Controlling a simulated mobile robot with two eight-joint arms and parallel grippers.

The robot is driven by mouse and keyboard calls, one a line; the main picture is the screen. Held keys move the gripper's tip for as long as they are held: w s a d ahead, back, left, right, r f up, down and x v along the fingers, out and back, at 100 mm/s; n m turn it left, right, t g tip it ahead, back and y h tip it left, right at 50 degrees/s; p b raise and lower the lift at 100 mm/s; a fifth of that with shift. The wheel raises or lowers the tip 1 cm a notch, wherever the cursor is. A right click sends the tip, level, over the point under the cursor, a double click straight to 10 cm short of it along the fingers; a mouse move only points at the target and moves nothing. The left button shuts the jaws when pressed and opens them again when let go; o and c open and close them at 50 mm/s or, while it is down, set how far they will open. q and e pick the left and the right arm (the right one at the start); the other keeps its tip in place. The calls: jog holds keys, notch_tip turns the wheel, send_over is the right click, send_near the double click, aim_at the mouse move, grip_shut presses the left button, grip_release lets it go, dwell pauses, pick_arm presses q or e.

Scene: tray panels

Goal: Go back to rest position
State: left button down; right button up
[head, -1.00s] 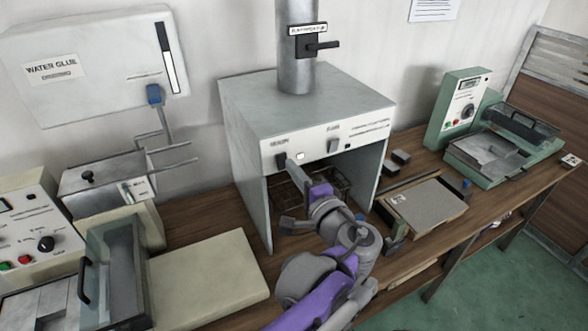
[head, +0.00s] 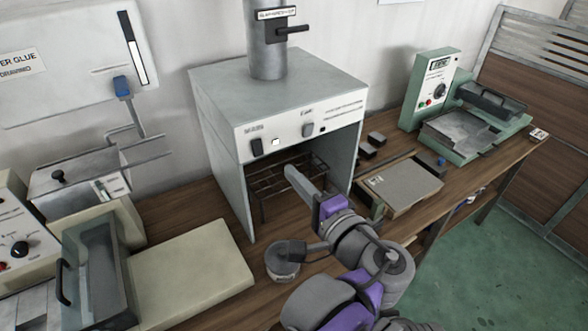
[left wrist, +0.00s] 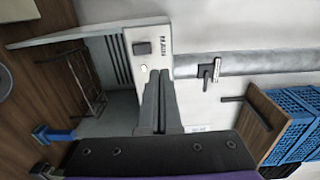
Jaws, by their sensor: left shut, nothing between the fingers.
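My left gripper (head: 291,174) is in front of the open mouth of the grey fume hood (head: 222,157). Its narrow fingers are shut with nothing between them. In the left wrist view the shut fingers (left wrist: 160,88) overlap the hood's white front panel (left wrist: 148,64) with a dark switch (left wrist: 142,48); I cannot tell any contact there. In the head view the fingers are below the panel's switches and appear apart from them. My purple and grey left arm reaches in from the bottom. My right gripper is in neither view.
A wire rack (head: 270,186) stands inside the hood. A round tin (head: 283,268) sits close beside my left wrist. A flat grey panel in a wooden tray (head: 402,190) lies right of the hood, a green machine (head: 440,135) beyond. A beige slab (head: 190,272) lies left.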

pick_arm(q)
jog(key=shift+a, duration=0.1)
jog(key=s+a+f+n+g+h, duration=0.15)
jog(key=a+f+g, duration=0.25)
jog(key=a+f, duration=0.4)
jog(key=s+a+f+n+g, duration=0.3)
jog(key=a+f+g, duration=0.1)
jog(key=a+f, duration=0.35)
jog(key=s+a+f+n+g+h, duration=0.2)
jog(key=s+f+n+h, duration=0.5)
jog(key=s+f, duration=0.4)
jog(key=shift+s+a+p, duration=0.35)
jog(key=shift+a+p, duration=0.05)
jog(key=shift+a, duration=0.1)
